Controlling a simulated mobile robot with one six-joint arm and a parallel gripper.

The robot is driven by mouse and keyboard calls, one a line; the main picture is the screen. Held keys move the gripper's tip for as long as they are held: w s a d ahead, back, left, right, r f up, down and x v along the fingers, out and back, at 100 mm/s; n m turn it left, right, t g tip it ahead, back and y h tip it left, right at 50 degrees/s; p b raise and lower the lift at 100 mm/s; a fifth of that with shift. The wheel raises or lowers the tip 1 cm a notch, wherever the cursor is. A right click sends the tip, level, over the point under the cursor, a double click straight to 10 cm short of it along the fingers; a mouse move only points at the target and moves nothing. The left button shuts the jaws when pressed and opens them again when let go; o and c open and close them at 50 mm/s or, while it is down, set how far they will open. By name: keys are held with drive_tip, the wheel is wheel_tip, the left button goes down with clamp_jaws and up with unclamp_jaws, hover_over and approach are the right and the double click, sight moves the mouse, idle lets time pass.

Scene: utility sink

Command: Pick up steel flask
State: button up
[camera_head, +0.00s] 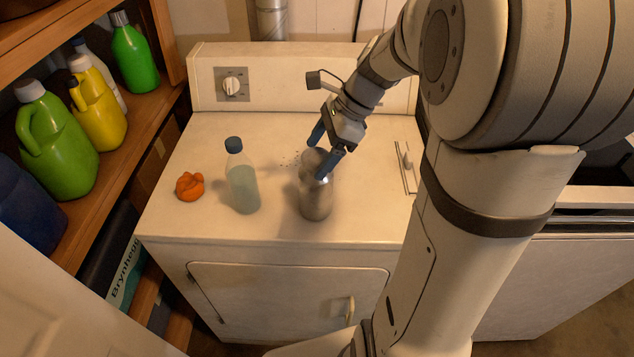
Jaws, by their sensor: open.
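The steel flask (317,200) stands upright on the white dryer top, near its front edge and right of the middle. It is a grey metal bottle with a narrower top. My gripper (322,155) has two blue fingers and is open at the flask's upper part. One finger is at the upper left of the flask's top, the other overlaps its upper right in the picture. I cannot tell whether either finger touches it. Part of the flask's top is hidden by the right finger.
A clear bottle with a blue cap (242,180) stands just left of the flask. A crumpled orange item (190,186) lies further left. A thin metal-edged item (405,167) lies at the right. Shelves with green (62,145) and yellow jugs (97,108) border the left.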

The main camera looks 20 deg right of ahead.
drive_tip(key=shift+x, duration=1)
clamp_jaws()
